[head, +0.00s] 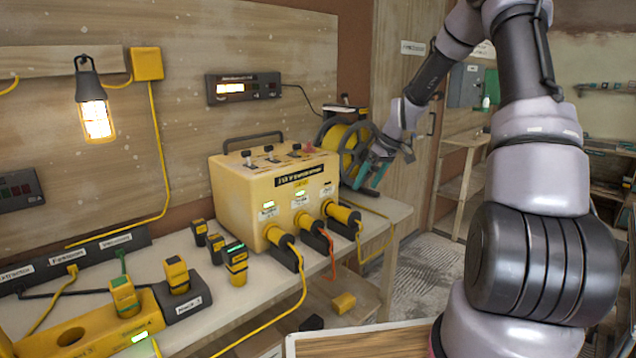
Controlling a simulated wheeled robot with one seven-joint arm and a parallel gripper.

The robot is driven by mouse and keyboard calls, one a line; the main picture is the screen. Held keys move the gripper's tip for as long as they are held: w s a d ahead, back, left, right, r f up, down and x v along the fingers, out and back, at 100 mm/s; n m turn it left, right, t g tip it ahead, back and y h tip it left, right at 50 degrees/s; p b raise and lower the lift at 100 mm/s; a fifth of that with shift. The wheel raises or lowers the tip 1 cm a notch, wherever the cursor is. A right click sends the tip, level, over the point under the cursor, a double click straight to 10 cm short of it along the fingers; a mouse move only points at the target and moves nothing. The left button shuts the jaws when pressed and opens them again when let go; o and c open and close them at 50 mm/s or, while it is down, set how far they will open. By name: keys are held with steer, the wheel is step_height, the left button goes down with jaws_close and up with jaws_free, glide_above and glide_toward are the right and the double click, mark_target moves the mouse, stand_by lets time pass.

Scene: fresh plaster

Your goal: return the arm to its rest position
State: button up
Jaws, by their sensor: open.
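My arm rises on the right side of the head view, bends at the top and comes down toward the middle. My gripper (374,174) is at its end, with teal fingers pointing down and left. It is open, and I see nothing between the fingers. It is in front of the right part of the yellow-and-black cable reel (345,150), near the right end of the bench. From this view I cannot tell whether it touches the reel.
A yellow power box (240,190) with plugged cables stands on the bench (395,213), left of my gripper. Several small yellow-black devices (236,265) and a yellow power strip (95,328) lie further left. A lit lamp (96,118) hangs on the wall. Shelves (462,180) stand behind my arm.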

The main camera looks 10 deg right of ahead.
steer(key=s+a+r+m+t+h, duration=0.1)
steer(key=s+r+m, duration=0.1)
steer(key=s+r, duration=0.65)
steer(key=s+r+m+t+h, duration=0.1)
steer(key=s+r+m, duration=0.2)
steer(key=s+r, duration=0.55)
steer(key=s+r+m+t, duration=0.1)
steer(key=s+r, duration=0.3)
steer(key=s, duration=0.4)
steer(key=s+r+m+t, duration=0.1)
steer(key=s+r+m, duration=0.3)
steer(key=s, duration=0.4)
steer(key=shift+a+r+t, duration=0.3)
steer(key=shift+r+t, duration=0.1)
steer(key=shift+r, duration=0.1)
steer(key=shift+w, duration=0.1)
